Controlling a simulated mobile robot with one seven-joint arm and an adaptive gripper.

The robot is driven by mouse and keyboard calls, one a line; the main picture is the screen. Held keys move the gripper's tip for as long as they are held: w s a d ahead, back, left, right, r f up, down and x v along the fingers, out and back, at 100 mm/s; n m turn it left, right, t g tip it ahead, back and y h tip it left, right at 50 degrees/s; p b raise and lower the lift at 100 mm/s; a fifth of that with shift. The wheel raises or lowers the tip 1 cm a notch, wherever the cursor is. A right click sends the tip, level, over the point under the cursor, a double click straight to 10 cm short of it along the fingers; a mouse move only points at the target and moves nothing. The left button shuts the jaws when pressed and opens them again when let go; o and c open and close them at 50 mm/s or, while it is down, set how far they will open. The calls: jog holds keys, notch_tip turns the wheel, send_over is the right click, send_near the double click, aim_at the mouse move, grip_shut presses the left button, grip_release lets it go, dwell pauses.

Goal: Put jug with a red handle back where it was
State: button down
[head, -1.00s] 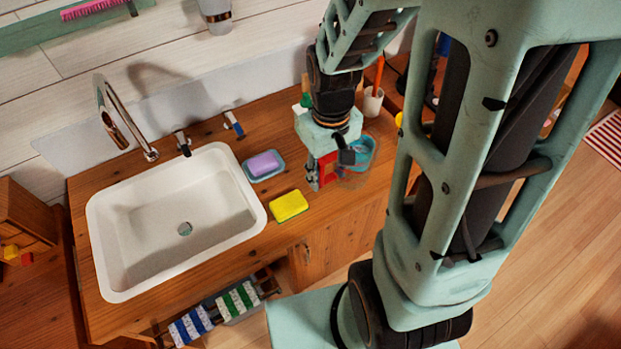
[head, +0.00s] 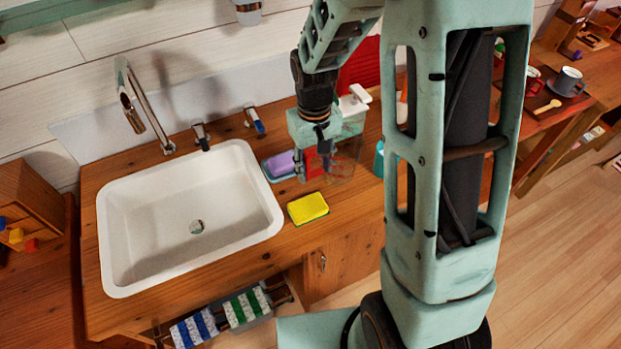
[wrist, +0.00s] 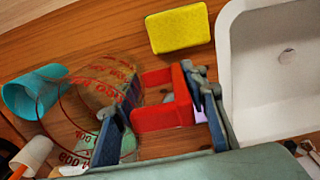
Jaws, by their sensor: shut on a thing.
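The jug is clear, with red measuring marks and a red handle. In the head view its see-through body (head: 346,168) is hard to make out over the wooden counter, right of the soap dish. My gripper (head: 312,166) is shut on its red handle (wrist: 150,116). In the wrist view the jug's round body (wrist: 78,92) lies left of my fingers (wrist: 165,118), with the counter showing through it. I cannot tell whether its base touches the counter.
A yellow sponge (head: 308,208) lies in front of the jug, and a purple soap (head: 279,164) sits in a blue dish to its left. A white sink (head: 122,225) fills the left counter. A teal cup (wrist: 36,90) and a pump bottle (head: 354,104) stand close by.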

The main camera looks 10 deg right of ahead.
jog(key=shift+w+a+f+b, duration=0.2)
jog(key=shift+w+f, duration=0.1)
jog(key=shift+f, duration=0.15)
jog(key=shift+w+a+f+b, duration=0.15)
jog(key=shift+w+f, duration=0.1)
jog(key=shift+f, duration=0.15)
jog(key=shift+w+f+b, duration=0.15)
jog(key=shift+f+b, duration=0.95)
jog(key=shift+f, duration=0.45)
jog(key=shift+f, duration=0.2)
jog(key=c, duration=1.2)
grip_release()
jog(key=shift+r, duration=0.1)
notch_tip(320, 180, up, 12)
jog(key=shift+a+r, duration=0.1)
